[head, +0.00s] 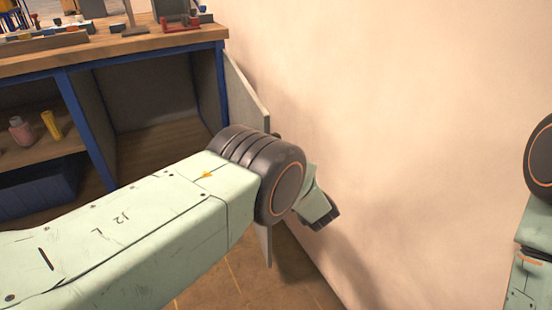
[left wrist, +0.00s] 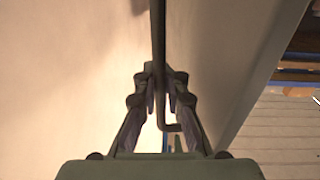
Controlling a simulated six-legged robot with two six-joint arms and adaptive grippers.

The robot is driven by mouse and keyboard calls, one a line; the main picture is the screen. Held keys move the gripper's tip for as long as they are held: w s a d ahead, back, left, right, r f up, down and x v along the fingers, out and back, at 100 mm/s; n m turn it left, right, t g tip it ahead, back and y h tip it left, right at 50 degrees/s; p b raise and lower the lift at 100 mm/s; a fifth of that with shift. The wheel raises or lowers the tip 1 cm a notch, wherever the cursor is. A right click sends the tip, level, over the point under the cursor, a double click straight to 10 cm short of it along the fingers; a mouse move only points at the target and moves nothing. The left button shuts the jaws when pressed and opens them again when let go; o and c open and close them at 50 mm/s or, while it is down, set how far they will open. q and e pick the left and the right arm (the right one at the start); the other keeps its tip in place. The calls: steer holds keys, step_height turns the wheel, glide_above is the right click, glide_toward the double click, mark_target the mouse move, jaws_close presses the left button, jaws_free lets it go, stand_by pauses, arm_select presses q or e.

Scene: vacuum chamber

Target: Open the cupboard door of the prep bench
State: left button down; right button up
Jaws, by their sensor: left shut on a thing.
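The prep bench (head: 140,42) has a wooden top and a blue frame. Its cupboard door (head: 246,92) is a grey panel that stands swung out from the bench's right end, close to the wall, and the compartment behind is open and empty. In the left wrist view the door (left wrist: 240,65) is the pale panel on the right. A dark bar handle (left wrist: 158,45) runs down the middle. My left gripper (left wrist: 163,88) is shut on this handle, with a finger on each side.
The pale wall (head: 400,120) is close on the right of the door. A pink bottle (head: 20,131) and a yellow cup (head: 51,125) stand on the left shelf above a dark blue bin (head: 40,183). A red tool (head: 180,24) and small parts lie on the bench top.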

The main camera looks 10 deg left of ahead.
arm_select(q)
steer(key=shift+s+d+f, duration=0.2)
steer(key=shift+d+f, duration=0.05)
steer(key=shift+f, duration=0.1)
steer(key=c, duration=1.7)
jaws_free()
steer(key=shift+r, duration=0.1)
steer(key=shift+w+a+r, duration=0.1)
steer(key=shift+r, duration=0.05)
steer(key=shift+a+r, duration=0.1)
